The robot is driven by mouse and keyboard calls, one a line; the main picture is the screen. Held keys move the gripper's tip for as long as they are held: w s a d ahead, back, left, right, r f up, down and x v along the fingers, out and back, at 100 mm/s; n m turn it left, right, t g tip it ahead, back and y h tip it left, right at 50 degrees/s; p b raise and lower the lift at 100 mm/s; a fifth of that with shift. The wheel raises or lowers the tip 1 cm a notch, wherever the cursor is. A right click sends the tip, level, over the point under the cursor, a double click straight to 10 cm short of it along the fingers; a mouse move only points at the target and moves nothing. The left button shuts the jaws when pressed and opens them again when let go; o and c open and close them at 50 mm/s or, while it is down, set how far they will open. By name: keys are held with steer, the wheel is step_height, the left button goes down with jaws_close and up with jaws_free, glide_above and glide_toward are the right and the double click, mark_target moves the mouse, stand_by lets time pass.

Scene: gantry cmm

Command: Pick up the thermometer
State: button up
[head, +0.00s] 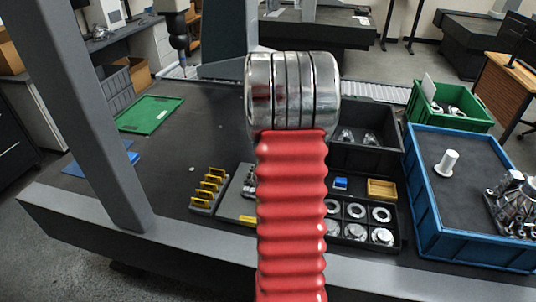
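I cannot make out a thermometer in the head view. My red ribbed arm with a shiny metal joint rises through the middle and hides part of the table behind it. My gripper is not in view.
The dark table (180,145) carries a green mat (150,114), a blue sheet (88,168), a yellow-slotted rack (208,190) and a black tray of metal rings (390,240). A blue crate (470,250) and green bin (470,122) stand right. A grey gantry post (100,130) rises left.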

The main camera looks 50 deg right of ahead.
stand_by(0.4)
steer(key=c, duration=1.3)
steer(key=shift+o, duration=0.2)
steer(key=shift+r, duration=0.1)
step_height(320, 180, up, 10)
